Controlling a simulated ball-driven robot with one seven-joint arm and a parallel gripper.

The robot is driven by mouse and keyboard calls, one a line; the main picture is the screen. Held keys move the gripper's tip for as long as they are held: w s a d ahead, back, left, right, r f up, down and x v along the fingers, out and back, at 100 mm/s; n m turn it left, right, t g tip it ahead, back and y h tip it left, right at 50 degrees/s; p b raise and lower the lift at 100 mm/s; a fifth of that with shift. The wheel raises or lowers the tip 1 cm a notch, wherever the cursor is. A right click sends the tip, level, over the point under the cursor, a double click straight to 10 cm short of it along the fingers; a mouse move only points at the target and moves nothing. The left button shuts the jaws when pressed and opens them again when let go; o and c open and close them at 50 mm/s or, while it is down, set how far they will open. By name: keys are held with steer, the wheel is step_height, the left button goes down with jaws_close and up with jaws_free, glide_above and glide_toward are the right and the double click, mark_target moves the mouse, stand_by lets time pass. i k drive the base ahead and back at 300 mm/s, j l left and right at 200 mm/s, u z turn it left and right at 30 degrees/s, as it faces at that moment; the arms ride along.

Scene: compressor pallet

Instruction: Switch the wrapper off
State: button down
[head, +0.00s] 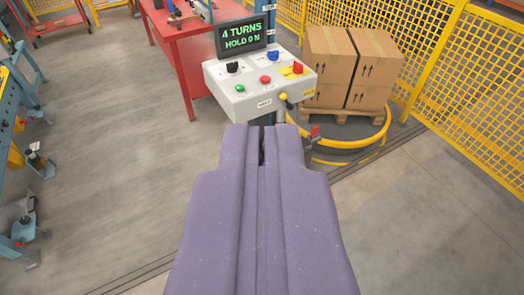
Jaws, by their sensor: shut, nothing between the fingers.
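The wrapper's control box (258,80) is a light grey panel on a post, ahead of my gripper. A display (241,36) above it reads "4 TURNS HOLD ON" in green. A yellow ball-ended part (283,97) shows at the front edge. My purple gripper (262,130) is shut and empty, its tips just below the box in the picture; contact cannot be told.
Stacked cartons (347,67) stand on a wooden pallet (338,113) within a yellow ring (350,142). Yellow mesh fencing (475,75) runs along the right. A red table (185,45) stands behind left. Blue equipment (12,110) lines the left edge. Floor at left centre is clear.

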mark_target(298, 67)
steer(key=i+l+u, duration=0.25)
steer(key=i+l, duration=0.2)
steer(key=i+l+u, duration=0.2)
steer(key=i+l, duration=0.35)
steer(key=i+l+u, duration=0.25)
steer(key=i+l, duration=0.15)
steer(key=l, duration=0.3)
steer(key=i+l+u, duration=0.15)
steer(key=i+l, duration=0.45)
steer(key=i+l+u, duration=0.15)
steer(key=i+l, duration=0.4)
steer(key=l, duration=0.25)
